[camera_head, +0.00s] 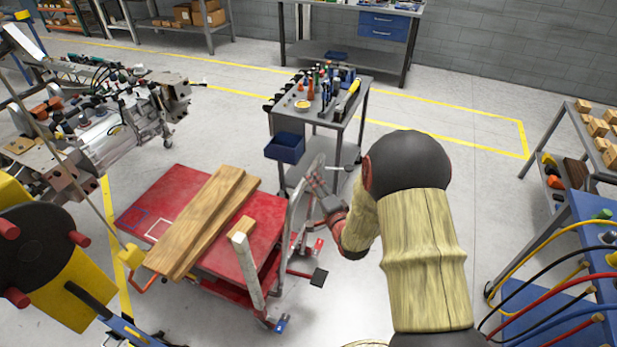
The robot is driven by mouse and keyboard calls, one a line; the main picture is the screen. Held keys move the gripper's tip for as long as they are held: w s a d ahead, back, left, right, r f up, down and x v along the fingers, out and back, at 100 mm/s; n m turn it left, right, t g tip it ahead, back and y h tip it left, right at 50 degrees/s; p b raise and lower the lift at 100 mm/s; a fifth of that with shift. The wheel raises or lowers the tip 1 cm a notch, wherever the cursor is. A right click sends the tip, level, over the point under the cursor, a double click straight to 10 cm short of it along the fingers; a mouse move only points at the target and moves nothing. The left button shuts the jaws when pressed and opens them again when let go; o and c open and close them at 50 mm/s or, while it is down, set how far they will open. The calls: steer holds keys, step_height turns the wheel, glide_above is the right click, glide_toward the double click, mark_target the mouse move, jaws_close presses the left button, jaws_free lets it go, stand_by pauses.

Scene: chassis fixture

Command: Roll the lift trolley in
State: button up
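The red lift trolley (255,262) stands on the floor left of my arm, with wooden planks (195,225) and a small wood block (243,226) on its flat top. A pale upright handle post (248,273) rises at its near right corner, and its wheels and a dark foot pedal (319,277) show low on the right. My gripper (318,180) is at the trolley's right side, by the far part of the handle. The fingers are small and overlap the handle area, so I cannot tell whether they touch it or are closed.
A grey tool cart (350,104) with a blue bin (285,148) stands just behind the trolley. A chassis with machinery (100,125) is at the left, beside a yellow machine (60,285). A rack with cables (590,260) is at the right. Open floor (220,125) lies behind the trolley.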

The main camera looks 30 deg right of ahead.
steer(key=shift+w+d+f+b, duration=0.1)
steer(key=shift+w+f+b, duration=0.05)
steer(key=shift+w, duration=0.75)
steer(key=shift+w+d+f+b, duration=0.1)
steer(key=shift+w+d, duration=0.05)
steer(key=shift+w, duration=0.7)
steer(key=shift+w+d+f+b, duration=0.1)
steer(key=shift+w+f+b, duration=0.05)
steer(key=shift+w, duration=0.75)
steer(key=shift+c, duration=1.4)
jaws_close()
